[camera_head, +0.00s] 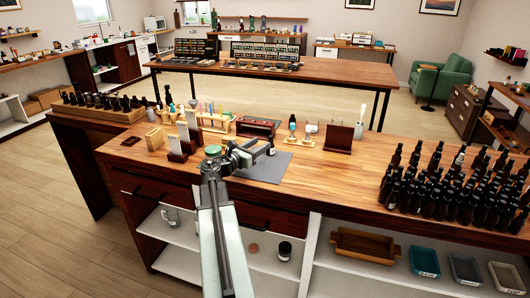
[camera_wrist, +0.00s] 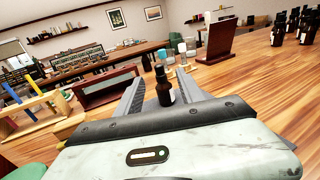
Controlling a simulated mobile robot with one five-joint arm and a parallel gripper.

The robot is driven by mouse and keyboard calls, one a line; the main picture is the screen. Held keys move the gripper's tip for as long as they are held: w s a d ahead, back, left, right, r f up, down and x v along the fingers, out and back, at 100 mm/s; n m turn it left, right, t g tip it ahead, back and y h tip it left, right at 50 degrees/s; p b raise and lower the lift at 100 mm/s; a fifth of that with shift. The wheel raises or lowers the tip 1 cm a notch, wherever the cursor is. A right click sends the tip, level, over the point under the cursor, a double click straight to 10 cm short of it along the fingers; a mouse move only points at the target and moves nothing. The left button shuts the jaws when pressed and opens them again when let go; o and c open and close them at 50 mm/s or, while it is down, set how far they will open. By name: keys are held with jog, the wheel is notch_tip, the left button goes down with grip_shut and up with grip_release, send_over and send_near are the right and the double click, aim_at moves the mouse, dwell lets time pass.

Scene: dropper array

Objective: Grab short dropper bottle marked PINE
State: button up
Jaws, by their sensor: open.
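A short dark dropper bottle (camera_wrist: 163,90) with a black top and a pale label stands upright in the wrist view. It appears between the two spread fingers of my gripper (camera_wrist: 160,88). The label's words are too small to read, so I cannot tell whether it says PINE. In the head view the same small bottle (camera_head: 271,151) seems to stand at the tip of my gripper (camera_head: 262,147), over the grey mat (camera_head: 266,171). My gripper is open. Its housing hides the bottle's base in the wrist view.
Many dark bottles (camera_head: 450,190) crowd the bench's right end. A wooden tray of dark bottles (camera_head: 100,108) is at the left. A dark upright board (camera_head: 338,139), small droppers (camera_head: 292,130) and a test-tube rack (camera_head: 214,122) stand behind the mat.

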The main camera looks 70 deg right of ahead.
aim_at(271, 140)
jog(key=x, duration=0.7)
jog(key=shift+d+f, duration=0.2)
jog(key=shift+d, duration=0.2)
jog(key=shift+a, duration=0.1)
grip_shut()
